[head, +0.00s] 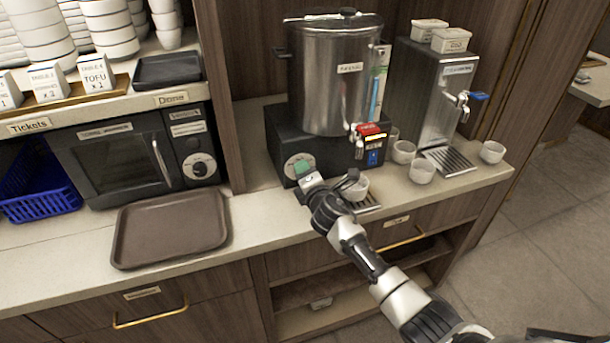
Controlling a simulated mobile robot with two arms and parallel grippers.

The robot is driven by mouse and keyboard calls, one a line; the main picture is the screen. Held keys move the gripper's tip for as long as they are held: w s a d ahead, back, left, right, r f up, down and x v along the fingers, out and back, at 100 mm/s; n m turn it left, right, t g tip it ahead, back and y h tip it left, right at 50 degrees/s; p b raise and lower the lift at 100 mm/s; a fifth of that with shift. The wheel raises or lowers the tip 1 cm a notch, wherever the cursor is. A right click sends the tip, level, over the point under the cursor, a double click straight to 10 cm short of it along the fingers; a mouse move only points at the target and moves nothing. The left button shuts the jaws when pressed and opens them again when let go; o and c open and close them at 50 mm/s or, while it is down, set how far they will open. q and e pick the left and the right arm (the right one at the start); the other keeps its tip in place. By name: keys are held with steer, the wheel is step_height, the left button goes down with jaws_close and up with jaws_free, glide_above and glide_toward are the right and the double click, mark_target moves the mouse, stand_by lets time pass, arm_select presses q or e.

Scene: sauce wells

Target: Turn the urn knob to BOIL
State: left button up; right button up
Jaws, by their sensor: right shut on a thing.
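The steel urn (322,85) stands on a dark base (278,135) on the counter. A pale round dial (290,166) is on the front of the base, at its left. My right gripper (306,177) is at this dial, shut on the urn knob. The gripper hides the knob and much of the dial, so I cannot read the setting. The urn's tap has a red handle (368,129) and sits to the right of the gripper. My left gripper is not in view.
White cups (421,171) stand around the drip tray (451,162) of a second steel dispenser (425,90). Another cup (357,188) is just right of my gripper. An empty brown tray (170,228) lies before the microwave (120,155). A blue basket (40,205) is at left.

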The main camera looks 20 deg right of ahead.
steer(key=shift+f+m, duration=0.1)
steer(key=shift+m, duration=1.3)
steer(key=o, duration=0.9)
steer(key=s, duration=1.1)
steer(key=shift+d+r, duration=0.3)
steer(key=shift+d, duration=0.05)
steer(key=shift+w, duration=0.1)
